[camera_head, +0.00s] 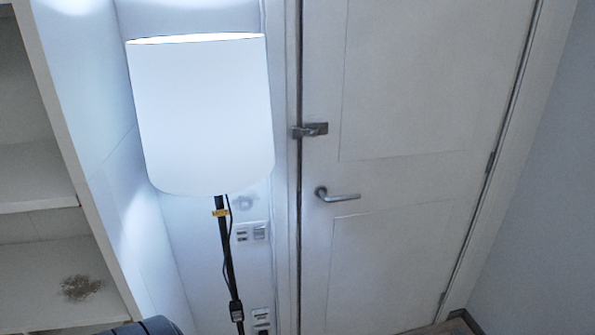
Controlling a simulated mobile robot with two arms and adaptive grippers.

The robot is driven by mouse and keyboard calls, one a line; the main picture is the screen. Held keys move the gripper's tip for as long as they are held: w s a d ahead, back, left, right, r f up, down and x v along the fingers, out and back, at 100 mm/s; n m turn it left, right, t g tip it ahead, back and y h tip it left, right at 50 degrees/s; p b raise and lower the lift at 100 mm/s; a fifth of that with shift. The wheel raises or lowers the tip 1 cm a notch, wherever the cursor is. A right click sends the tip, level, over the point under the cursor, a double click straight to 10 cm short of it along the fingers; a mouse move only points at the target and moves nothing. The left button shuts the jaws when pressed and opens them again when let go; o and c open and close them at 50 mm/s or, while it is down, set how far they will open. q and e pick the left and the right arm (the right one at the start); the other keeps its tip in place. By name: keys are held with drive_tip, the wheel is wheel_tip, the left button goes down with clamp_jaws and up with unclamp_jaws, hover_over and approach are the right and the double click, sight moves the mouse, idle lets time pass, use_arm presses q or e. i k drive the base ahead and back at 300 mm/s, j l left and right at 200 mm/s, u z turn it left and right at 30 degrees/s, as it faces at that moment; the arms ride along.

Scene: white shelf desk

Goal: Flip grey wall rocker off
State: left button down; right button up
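A small grey wall rocker (260,231) sits on the wall between the floor lamp and the door frame, just below the lamp shade. A plate with small dark openings (242,234) is directly to its left. The rocker is too small to tell which way it is tilted. More small wall fittings (261,316) show lower down, near the bottom edge. Neither of my grippers is in view.
A floor lamp with a bright white shade (200,115) and a dark pole (228,262) stands close left of the rocker. A white door (415,100) with a lever handle (337,195) is on the right. White shelves (45,175) stand at the left.

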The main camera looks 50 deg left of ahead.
sight(258, 232)
drive_tip(key=u, duration=1.9)
